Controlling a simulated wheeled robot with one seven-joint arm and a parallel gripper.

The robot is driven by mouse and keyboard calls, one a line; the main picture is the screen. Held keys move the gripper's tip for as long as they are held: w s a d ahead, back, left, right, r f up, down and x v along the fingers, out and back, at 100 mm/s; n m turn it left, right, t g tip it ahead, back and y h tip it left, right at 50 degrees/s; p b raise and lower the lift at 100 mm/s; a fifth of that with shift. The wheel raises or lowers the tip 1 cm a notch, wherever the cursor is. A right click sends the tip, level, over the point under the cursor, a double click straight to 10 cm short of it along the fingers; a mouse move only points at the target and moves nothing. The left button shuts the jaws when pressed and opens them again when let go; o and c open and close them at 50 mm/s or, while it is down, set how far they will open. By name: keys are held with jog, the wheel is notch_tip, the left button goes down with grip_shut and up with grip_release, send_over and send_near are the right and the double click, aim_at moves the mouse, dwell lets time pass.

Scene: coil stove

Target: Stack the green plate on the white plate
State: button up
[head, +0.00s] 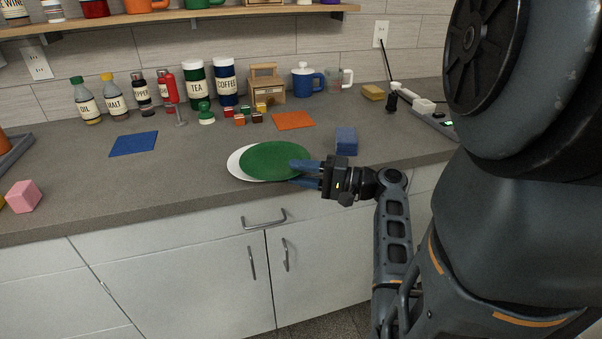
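The green plate (272,158) is over the white plate (236,164), near the front edge of the counter. It is shifted to the right, so the white plate shows as a crescent at the left and front. My gripper (300,174) comes from the right at the green plate's right rim. One blue finger lies over the rim and the other shows below it, so it looks shut on the green plate. Whether the green plate touches the white plate, or is held slightly above it, I cannot tell.
A blue sponge-like block (346,141) stands just behind my gripper. An orange square (293,120) and small blocks lie behind the plates. Canisters (195,84), bottles and mugs line the wall. A blue square (134,144) and pink cube (24,197) are left; counter between is clear.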

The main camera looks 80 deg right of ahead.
jog(key=s+a+b, duration=0.1)
jog(key=s+b, duration=0.1)
jog(key=s, duration=1)
jog(key=shift+a+f, duration=0.15)
jog(key=shift+a, duration=0.15)
